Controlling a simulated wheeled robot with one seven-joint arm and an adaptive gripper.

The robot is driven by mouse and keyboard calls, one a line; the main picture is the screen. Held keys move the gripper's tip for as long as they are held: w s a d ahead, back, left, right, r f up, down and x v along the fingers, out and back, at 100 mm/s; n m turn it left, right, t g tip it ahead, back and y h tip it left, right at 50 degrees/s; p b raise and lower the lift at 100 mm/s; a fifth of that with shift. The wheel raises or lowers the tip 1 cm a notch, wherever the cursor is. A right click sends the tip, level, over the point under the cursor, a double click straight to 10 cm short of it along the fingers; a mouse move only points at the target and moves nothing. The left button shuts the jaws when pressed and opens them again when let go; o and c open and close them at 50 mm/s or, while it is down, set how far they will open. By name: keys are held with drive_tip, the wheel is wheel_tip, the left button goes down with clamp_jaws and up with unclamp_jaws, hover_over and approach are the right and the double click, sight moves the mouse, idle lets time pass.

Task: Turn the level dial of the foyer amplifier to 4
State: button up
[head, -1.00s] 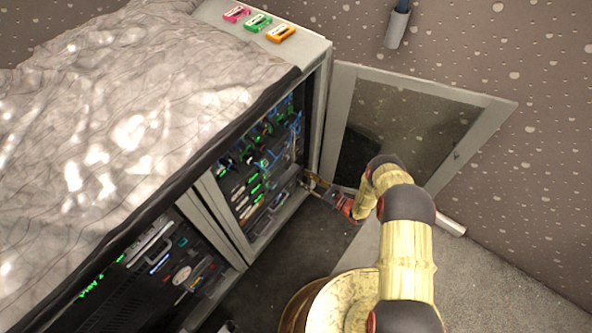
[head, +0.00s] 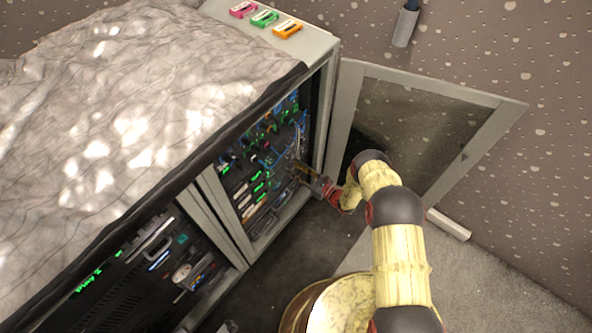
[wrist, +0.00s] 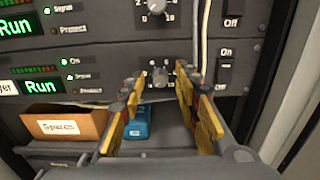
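The foyer amplifier (wrist: 95,72) is the lower unit with a label ending in "yer" and a green "Run" display in the wrist view. Its small grey level dial (wrist: 160,77) has a numbered scale, and its pointer setting is too small to read. My gripper (head: 304,172) reaches into the open rack in the head view. In the wrist view its two yellow-padded fingers are spread, one to each side of the dial, with nothing held. Whether they touch the dial cannot be told.
Another amplifier with a similar dial (wrist: 157,8) sits directly above. On/Off switches (wrist: 224,70) and a pale cable (wrist: 203,35) are right of the dials. A "Spares" box (wrist: 62,128) and a blue object (wrist: 138,122) lie below. The glazed rack door (head: 420,130) stands open at right.

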drive_tip(key=shift+c, duration=1.2)
clamp_jaws()
drive_tip(key=shift+f+m+b, duration=0.1)
drive_tip(key=shift+m+b, duration=0.3)
drive_tip(key=m+b, duration=0.2)
drive_tip(key=m, duration=0.6)
drive_tip(key=shift+w+b, duration=0.1)
drive_tip(key=shift+b, duration=0.2)
drive_tip(key=m, duration=1.2)
drive_tip(key=shift+d, duration=0.1)
drive_tip(key=shift+m, duration=0.4)
